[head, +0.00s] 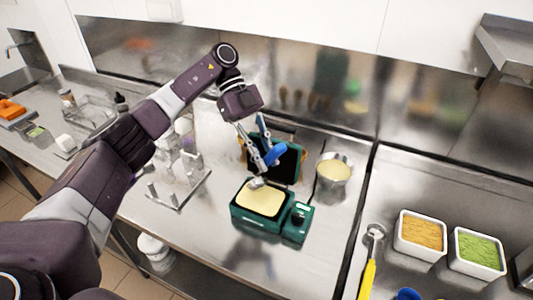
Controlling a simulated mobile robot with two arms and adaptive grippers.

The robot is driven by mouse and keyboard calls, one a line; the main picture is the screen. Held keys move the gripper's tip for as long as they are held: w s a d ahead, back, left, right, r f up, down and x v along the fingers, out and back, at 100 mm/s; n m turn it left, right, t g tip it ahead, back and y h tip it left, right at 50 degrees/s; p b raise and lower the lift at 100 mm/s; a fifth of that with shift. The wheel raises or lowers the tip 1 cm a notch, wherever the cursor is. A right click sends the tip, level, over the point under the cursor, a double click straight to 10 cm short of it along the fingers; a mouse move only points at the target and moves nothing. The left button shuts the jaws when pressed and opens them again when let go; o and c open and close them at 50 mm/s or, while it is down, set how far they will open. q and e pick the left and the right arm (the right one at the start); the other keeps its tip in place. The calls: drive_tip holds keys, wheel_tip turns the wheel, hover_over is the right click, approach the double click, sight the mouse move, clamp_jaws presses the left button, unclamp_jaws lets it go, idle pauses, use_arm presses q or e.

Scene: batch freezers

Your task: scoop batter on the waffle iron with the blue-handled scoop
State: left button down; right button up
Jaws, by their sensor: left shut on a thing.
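The green waffle iron (252,222) stands open on the steel counter, its dark lid raised at the back. Pale batter (260,199) covers most of its lower plate. My left gripper (262,140) is above the iron and shut on the blue-handled scoop (273,155). The scoop's metal bowl (257,183) is low over the back edge of the batter; I cannot tell whether it touches. A metal pot of batter (334,171) stands to the right of the iron. My right gripper is not in view.
A wire stand (180,190) is left of the iron. A yellow-handled scoop (368,275) and white tubs of orange (421,232) and green (479,250) contents are at the right. Bare counter lies in front of the pot.

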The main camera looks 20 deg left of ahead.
use_arm(q)
drive_tip(key=shift+s+d+f, duration=0.15)
drive_tip(key=shift+d, duration=0.15)
drive_tip(key=shift+s+d+f+y, duration=0.1)
drive_tip(key=shift+d+y, duration=0.25)
drive_tip(key=shift+y, duration=0.15)
drive_tip(key=s+d+f+t+y+b, duration=0.4)
drive_tip(key=d+f+t+y+b, duration=0.2)
drive_tip(key=y+b, duration=0.3)
drive_tip(key=shift+d, duration=0.65)
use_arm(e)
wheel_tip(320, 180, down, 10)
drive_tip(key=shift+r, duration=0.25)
use_arm(q)
drive_tip(key=shift+f, duration=0.15)
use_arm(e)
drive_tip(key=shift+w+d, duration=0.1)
use_arm(q)
drive_tip(key=shift+s, duration=0.1)
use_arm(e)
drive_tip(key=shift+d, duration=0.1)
